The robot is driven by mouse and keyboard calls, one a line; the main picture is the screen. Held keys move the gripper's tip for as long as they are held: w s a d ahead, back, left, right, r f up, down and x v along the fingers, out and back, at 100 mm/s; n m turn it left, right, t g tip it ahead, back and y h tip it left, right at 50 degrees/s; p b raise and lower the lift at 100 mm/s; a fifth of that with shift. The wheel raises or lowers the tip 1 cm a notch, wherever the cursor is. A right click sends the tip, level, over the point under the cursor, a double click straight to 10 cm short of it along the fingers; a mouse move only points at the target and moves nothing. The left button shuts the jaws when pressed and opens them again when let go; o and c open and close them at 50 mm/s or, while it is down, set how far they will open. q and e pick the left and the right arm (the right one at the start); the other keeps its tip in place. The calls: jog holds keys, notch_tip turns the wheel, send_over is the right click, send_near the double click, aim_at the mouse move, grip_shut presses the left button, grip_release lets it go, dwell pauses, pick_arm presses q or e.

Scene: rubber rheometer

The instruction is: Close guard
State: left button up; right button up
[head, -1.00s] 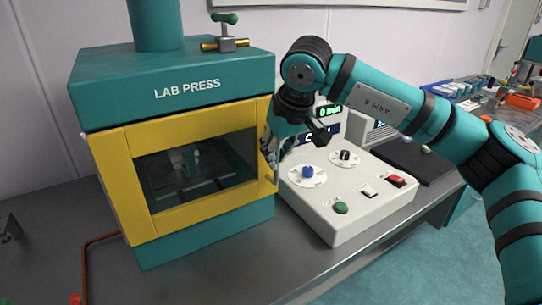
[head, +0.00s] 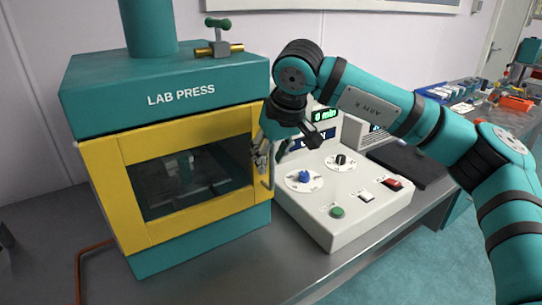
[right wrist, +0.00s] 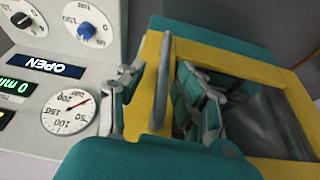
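The guard (head: 137,190) is a yellow frame with a dark window on the front of the teal lab press (head: 165,75). It looks flush or nearly flush with the press; I cannot tell whether a small gap remains. My right gripper (head: 262,158) is at the guard's right edge, by its upright handle (head: 271,172). In the right wrist view, my right gripper's fingers (right wrist: 158,105) are apart, one on each side of the grey handle (right wrist: 162,80), with the right one over the window. The grip on the handle looks loose. My left gripper is out of view.
A white control box (head: 345,215) with knobs and buttons stands close to the right of the press. Its blue display (right wrist: 58,66) reads OPEN. A dark pad (head: 410,165) lies behind it. The grey bench (head: 200,285) is clear in front.

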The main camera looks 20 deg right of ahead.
jog(key=v, duration=1.2)
jog(key=shift+f, duration=0.1)
